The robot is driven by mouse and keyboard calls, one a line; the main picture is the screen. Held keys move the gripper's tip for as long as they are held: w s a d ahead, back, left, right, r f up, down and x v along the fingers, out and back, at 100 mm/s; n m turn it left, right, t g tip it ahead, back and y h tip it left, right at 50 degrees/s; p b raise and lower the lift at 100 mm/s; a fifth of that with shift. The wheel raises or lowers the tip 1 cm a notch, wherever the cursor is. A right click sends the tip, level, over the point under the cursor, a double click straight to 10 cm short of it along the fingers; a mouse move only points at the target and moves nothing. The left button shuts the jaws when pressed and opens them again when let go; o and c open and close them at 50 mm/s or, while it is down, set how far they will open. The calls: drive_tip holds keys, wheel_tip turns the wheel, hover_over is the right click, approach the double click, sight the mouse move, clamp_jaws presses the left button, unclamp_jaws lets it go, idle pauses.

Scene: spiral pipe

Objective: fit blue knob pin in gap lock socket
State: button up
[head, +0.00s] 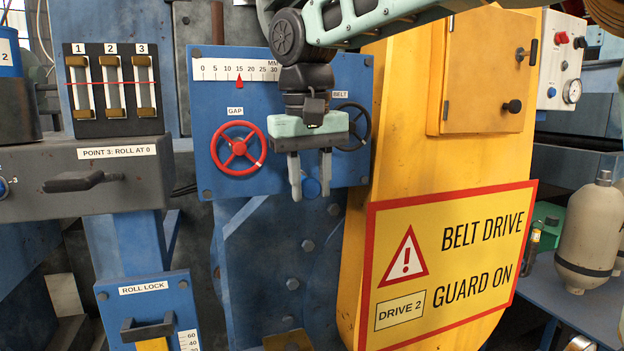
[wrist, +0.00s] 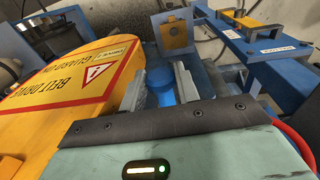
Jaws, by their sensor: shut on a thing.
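The blue knob pin (head: 312,187) shows as a round blue piece between the fingers of my gripper (head: 310,192) in the head view. In the wrist view my gripper (wrist: 162,82) is shut on the blue knob (wrist: 160,86), which sits between the two grey fingers. The fingers point down, in front of the lower edge of the blue GAP and BELT panel (head: 290,167). The knob's lower end is hard to make out against the blue machine. No socket labelled gap lock is readable. A yellow plate with a dark round mark (wrist: 178,36) lies ahead in the wrist view.
A red GAP handwheel (head: 239,148) is left of my gripper and a dark BELT wheel (head: 354,127) is close behind it. The yellow belt guard (head: 400,150) with its warning sign (head: 447,262) stands right. The ROLL LOCK panel (head: 150,308) is at lower left.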

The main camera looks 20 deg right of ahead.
drive_tip(key=shift+w+p, duration=0.35)
drive_tip(key=shift+w, duration=0.25)
drive_tip(key=o, duration=1.2)
wheel_tip(320, 180, up, 17)
drive_tip(key=s+a, duration=0.1)
drive_tip(key=s+a+f+n+y+b, duration=0.1)
drive_tip(key=s+a+f+n+b, duration=0.3)
drive_tip(key=f, duration=0.9)
drive_tip(key=s+a+f+n+b, duration=0.1)
drive_tip(key=s+a+f+b, duration=0.3)
drive_tip(key=f, duration=0.8)
drive_tip(key=s+f+n+b, duration=0.1)
drive_tip(key=s+f, duration=0.4)
drive_tip(key=f, duration=0.3)
drive_tip(key=s+d+f+n+b, duration=0.1)
drive_tip(key=s+f, duration=0.4)
drive_tip(key=f, duration=0.3)
drive_tip(key=s+d+f+n+b, duration=0.1)
drive_tip(key=s+f+b, duration=0.1)
drive_tip(key=s+f, duration=0.3)
drive_tip(key=shift+s+d+f+n+g, duration=0.15)
drive_tip(key=shift+f, duration=0.85)
drive_tip(key=shift+s+d+f+n+g, duration=0.1)
drive_tip(key=shift+s+f+n+g, duration=0.05)
drive_tip(key=shift+f, duration=0.8)
